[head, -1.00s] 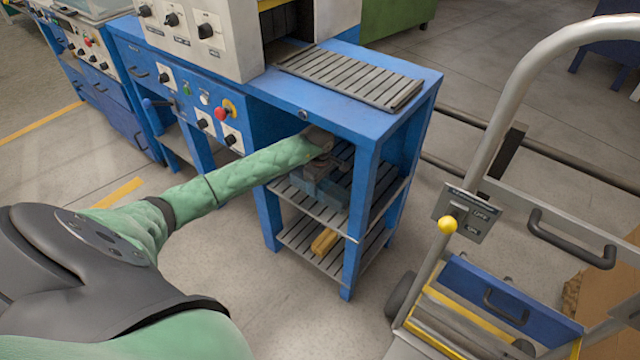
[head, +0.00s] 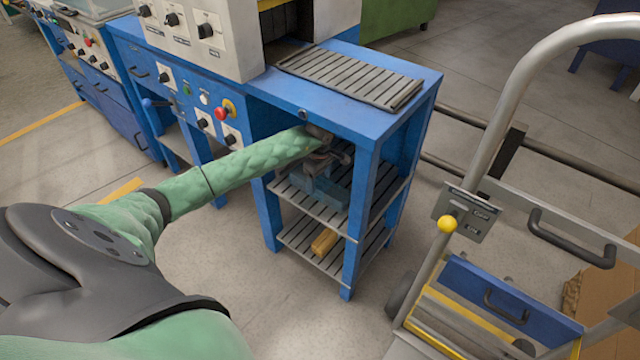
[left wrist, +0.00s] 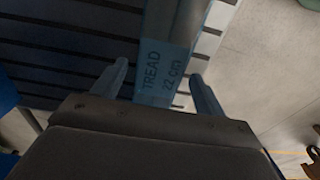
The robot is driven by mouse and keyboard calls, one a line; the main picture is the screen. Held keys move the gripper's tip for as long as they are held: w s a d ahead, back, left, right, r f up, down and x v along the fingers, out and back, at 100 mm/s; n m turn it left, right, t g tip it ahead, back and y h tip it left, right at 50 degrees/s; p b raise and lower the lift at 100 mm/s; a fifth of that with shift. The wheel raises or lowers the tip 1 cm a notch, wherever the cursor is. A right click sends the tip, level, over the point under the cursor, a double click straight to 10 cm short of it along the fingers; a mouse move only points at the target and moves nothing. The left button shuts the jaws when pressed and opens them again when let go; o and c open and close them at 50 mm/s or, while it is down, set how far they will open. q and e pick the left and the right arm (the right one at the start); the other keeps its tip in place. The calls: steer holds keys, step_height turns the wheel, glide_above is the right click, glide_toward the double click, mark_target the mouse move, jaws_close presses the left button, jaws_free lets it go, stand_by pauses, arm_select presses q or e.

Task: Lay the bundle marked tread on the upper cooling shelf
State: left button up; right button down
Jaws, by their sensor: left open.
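The bundle marked tread (left wrist: 170,52) is a blue-grey bar with "TREAD 22 cm" on it in the left wrist view. In the head view the bundle (head: 325,188) lies on the slats of the upper cooling shelf (head: 385,188), under the blue machine top. My left gripper (left wrist: 160,82) is open, one finger on each side of the bundle's near end, with a gap to each finger. In the head view my left gripper (head: 333,158) is just above the bundle, partly hidden by the arm and frame. My right gripper is not in view.
A yellowish block (head: 324,241) lies on the lower shelf (head: 308,250). Blue posts (head: 361,215) bound the shelves. A slatted grey plate (head: 350,77) covers part of the machine top. A cart with a curved handle (head: 500,130) stands at right; open floor lies in front.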

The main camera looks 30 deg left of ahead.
mark_target(320, 183)
arm_select(q)
step_height(320, 183, up, 5)
steer(key=shift+f, duration=0.1)
stand_by(0.6)
